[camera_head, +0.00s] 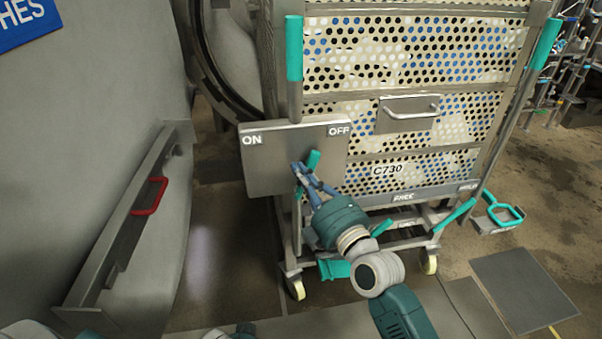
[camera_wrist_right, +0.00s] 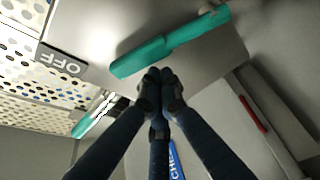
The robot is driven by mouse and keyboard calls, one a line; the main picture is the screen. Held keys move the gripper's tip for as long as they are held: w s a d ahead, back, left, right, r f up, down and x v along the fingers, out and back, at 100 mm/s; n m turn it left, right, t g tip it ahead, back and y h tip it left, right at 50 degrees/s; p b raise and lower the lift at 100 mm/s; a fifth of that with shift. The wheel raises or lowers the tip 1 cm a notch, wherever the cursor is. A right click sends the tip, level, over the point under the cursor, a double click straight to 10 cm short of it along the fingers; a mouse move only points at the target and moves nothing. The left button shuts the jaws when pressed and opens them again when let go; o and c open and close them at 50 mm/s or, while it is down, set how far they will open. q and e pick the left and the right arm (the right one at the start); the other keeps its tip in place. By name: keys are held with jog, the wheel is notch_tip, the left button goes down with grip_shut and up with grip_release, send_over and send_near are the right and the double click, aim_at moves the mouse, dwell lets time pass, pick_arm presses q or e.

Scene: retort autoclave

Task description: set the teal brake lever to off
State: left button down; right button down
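The teal brake lever (camera_head: 313,160) is on a grey plate (camera_head: 270,176) marked ON at left and OFF at right. It leans slightly toward the OFF side, with its tip below the OFF label. In the right wrist view the lever (camera_wrist_right: 170,46) lies across the upper middle, its free end toward the OFF label (camera_wrist_right: 62,64). My right gripper (camera_head: 297,168) is at the lever's left side in the head view. In the wrist view its fingertips (camera_wrist_right: 160,82) are together, just beside the lever with nothing between them. Contact cannot be told. My left gripper is not seen.
The plate is on a cart with perforated panels (camera_head: 415,55) and teal upright handles (camera_head: 294,48). A grey ledge with a red handle (camera_head: 149,196) stands at the left. A teal-handled piece (camera_head: 500,214) is right of the cart. Floor between ledge and cart is clear.

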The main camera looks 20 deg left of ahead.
aim_at(312, 167)
jog(key=shift+w+d+f+m+t+b, duration=0.35)
jog(key=shift+d+m+b, duration=0.2)
jog(key=shift+m+b, duration=0.45)
jog(key=d+m+b, duration=0.1)
jog(key=w+m+t, duration=0.1)
jog(key=m, duration=0.1)
jog(key=shift+d+b, duration=0.35)
jog(key=shift+b, duration=0.05)
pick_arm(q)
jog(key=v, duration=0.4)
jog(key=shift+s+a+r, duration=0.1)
